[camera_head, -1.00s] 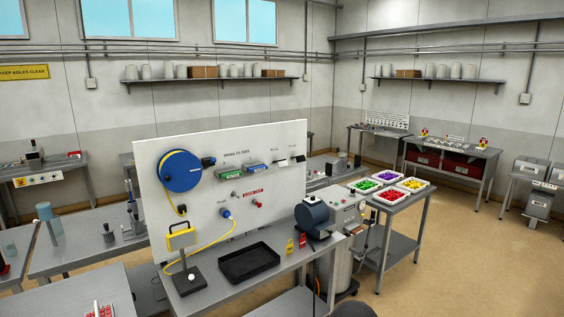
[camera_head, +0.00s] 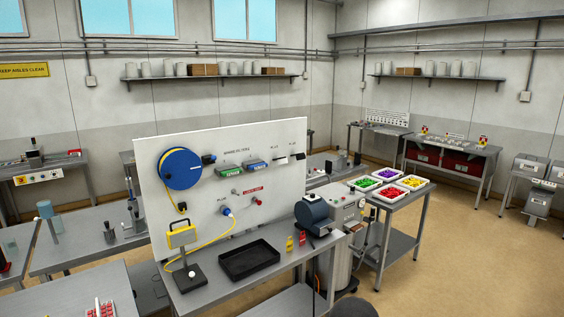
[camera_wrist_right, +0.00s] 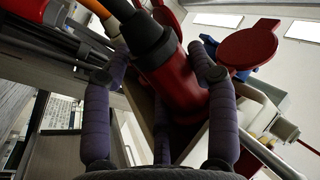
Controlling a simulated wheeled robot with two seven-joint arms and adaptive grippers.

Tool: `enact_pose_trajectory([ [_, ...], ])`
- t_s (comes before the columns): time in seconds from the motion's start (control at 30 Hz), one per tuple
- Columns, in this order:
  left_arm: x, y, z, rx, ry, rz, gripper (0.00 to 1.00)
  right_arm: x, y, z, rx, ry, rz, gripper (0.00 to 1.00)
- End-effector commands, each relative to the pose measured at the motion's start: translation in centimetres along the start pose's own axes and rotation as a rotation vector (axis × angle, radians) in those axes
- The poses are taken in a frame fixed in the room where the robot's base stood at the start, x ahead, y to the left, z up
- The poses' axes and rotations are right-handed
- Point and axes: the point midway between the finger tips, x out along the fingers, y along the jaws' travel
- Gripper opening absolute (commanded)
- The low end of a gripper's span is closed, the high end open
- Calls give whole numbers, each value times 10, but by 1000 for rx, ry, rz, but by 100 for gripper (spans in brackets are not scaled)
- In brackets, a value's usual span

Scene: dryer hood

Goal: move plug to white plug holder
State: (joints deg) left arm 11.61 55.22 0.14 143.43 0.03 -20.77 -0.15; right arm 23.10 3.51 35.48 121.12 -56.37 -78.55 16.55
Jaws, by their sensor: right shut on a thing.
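In the head view, a white block (camera_head: 281,161) is on the upright panel (camera_head: 222,150). Neither gripper shows in the head view.
The panel also carries a blue cable reel (camera_head: 181,169) and a blue plug (camera_head: 226,211) on a yellow cable. A black tray (camera_head: 249,261) and a yellow work lamp (camera_head: 181,236) stand on the bench in front. A machine (camera_head: 312,213) stands at the bench's right end.

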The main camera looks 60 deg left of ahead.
Motion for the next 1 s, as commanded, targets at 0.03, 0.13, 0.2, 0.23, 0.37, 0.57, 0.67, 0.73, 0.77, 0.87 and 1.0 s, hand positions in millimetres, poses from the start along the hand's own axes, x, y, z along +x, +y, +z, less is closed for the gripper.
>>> enact_pose_trajectory([
  [0.03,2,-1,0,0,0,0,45,0,-6,7,3,-11,-16,6],
  [0.13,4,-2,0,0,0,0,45,-1,-7,11,5,-13,-16,6],
  [0.2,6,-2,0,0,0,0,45,-1,-7,14,6,-15,-16,6],
  [0.23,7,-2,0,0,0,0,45,-1,-7,15,6,-16,-16,6],
  [0.37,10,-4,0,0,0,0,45,-1,-7,19,6,-17,-16,6],
  [0.57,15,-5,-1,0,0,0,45,-1,-7,24,6,-18,-15,6],
  [0.67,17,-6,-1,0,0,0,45,-1,-7,27,6,-18,-15,6],
  [0.73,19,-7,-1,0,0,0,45,-1,-7,28,6,-18,-15,6],
  [0.77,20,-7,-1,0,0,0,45,-1,-7,29,6,-18,-15,6],
  [0.87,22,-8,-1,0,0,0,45,-1,-7,31,5,-17,-15,0],
  [1.0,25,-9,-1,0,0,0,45,-1,-5,33,4,-13,-11,0],
])
